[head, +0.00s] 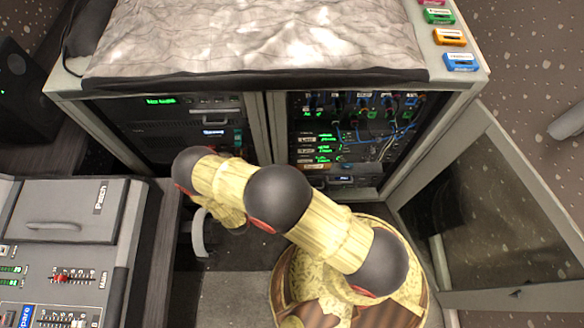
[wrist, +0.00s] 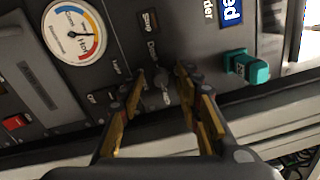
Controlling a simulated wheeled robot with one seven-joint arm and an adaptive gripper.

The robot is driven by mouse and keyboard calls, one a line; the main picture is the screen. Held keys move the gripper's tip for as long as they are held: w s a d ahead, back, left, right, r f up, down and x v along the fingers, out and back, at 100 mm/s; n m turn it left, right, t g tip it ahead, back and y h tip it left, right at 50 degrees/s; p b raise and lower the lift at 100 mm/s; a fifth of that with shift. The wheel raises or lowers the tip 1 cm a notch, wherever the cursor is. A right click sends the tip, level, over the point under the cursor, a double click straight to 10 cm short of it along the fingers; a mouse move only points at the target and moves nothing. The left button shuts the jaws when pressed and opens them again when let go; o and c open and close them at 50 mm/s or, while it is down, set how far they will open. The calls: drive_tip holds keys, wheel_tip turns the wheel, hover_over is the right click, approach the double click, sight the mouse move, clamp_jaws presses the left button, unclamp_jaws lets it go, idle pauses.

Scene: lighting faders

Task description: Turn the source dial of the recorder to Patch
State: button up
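In the wrist view a small dark grey dial (wrist: 161,84) sits on a dark panel, with tiny labels around it. They are too small to read surely, and I cannot tell which one the dial points at. In the head view my arm hides the gripper and the dial in front of the rack's left bay (head: 165,118).
In the wrist view a teal knob (wrist: 246,66) stands out right of the fingers. A round gauge (wrist: 75,31) and a red button (wrist: 15,122) are to the left. In the head view an open glass door (head: 495,215) stands at right and a mixing desk (head: 60,260) at left.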

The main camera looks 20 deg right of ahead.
drive_tip(key=s+a+n+y+p, duration=0.15)
drive_tip(key=s+n+p, duration=0.5)
drive_tip(key=n, duration=1.15)
drive_tip(key=s+d+m+h, duration=0.1)
drive_tip(key=m, duration=0.2)
drive_tip(key=s+d+m+g+h+b, duration=0.1)
drive_tip(key=d+m, duration=0.1)
drive_tip(key=m, duration=0.1)
drive_tip(key=s+d+r+m+g+h, duration=0.1)
drive_tip(key=d+m+h, duration=0.1)
drive_tip(key=shift+m+b, duration=0.4)
drive_tip(key=s+d+r+m+g+b, duration=0.1)
drive_tip(key=s+d+r+m+g, duration=0.2)
drive_tip(key=m, duration=0.9)
drive_tip(key=s+d+r+m+g+h, duration=0.1)
drive_tip(key=s+d+r+m+g, duration=0.2)
drive_tip(key=s+r+m+g, duration=0.2)
drive_tip(key=s+d+r+m+g+h+b, duration=0.1)
drive_tip(key=s+d+r+m+g, duration=0.2)
drive_tip(key=r+m+g, duration=0.6)
drive_tip(key=shift+s+r+m+b, duration=0.35)
drive_tip(key=shift+s+r+m, duration=0.25)
drive_tip(key=shift+m, duration=4.2)
drive_tip(key=shift+s+f, duration=0.1)
